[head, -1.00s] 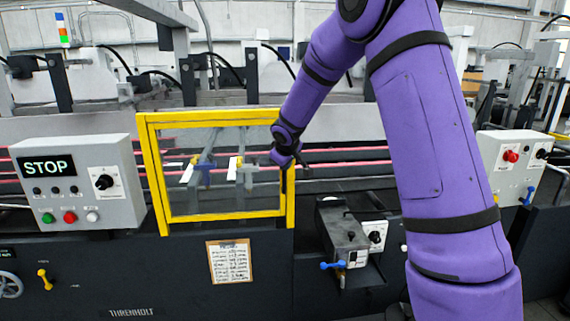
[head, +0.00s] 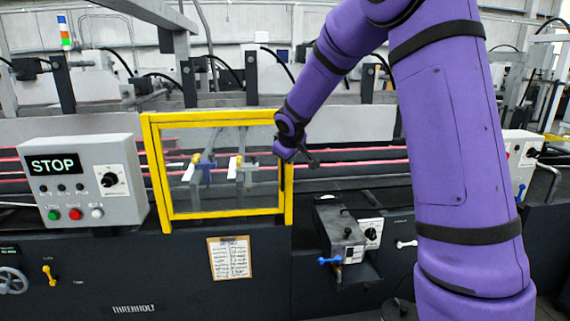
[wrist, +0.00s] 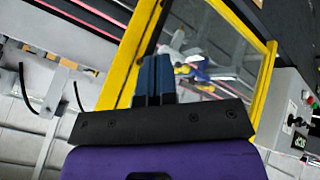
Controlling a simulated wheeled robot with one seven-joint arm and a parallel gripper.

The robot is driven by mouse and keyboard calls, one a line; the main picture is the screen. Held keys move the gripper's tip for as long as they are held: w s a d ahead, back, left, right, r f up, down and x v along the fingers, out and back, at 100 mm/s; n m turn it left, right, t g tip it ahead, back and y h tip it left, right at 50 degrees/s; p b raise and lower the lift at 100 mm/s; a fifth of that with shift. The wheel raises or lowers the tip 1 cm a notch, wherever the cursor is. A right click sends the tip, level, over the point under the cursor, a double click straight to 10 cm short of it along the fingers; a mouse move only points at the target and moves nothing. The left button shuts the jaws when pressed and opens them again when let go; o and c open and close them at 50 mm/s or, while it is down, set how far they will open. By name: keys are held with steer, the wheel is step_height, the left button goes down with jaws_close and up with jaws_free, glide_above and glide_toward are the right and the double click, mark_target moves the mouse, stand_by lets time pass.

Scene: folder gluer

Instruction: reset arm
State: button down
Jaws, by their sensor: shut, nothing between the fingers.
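My purple arm reaches in from the right in the head view, and my gripper (head: 312,161) is at the right post of the yellow-framed guard window (head: 222,214). In the wrist view my gripper (wrist: 154,62) has its dark fingers together with nothing between them. The yellow frame (wrist: 133,50) lies just beyond the fingers there. I cannot tell whether the fingers touch it. The guard window looks closed, with blue and yellow-tipped parts visible behind its clear pane.
A grey control box (head: 84,183) with a STOP display stands left of the guard. A grey unit with a blue lever (head: 331,261) sits below right of it. A clipboard sheet (head: 230,259) hangs on the dark panel. Another control box (head: 521,160) is partly behind my arm.

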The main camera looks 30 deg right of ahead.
steer(key=s+a+r+m, duration=0.1)
steer(key=s+a+r, duration=0.1)
steer(key=s+r, duration=0.65)
steer(key=s+a+r+m, duration=0.2)
steer(key=s+r, duration=0.2)
steer(key=s, duration=0.9)
steer(key=s+a+f+m+y, duration=0.1)
steer(key=s+a, duration=0.1)
steer(key=s, duration=0.8)
steer(key=s+a+g+y, duration=0.1)
steer(key=s+a, duration=0.1)
steer(key=s, duration=0.8)
steer(key=shift+s+a+f+m+y, duration=0.3)
steer(key=shift+s+a+f+m, duration=0.05)
steer(key=shift+f+m, duration=0.05)
steer(key=shift+d, duration=0.1)
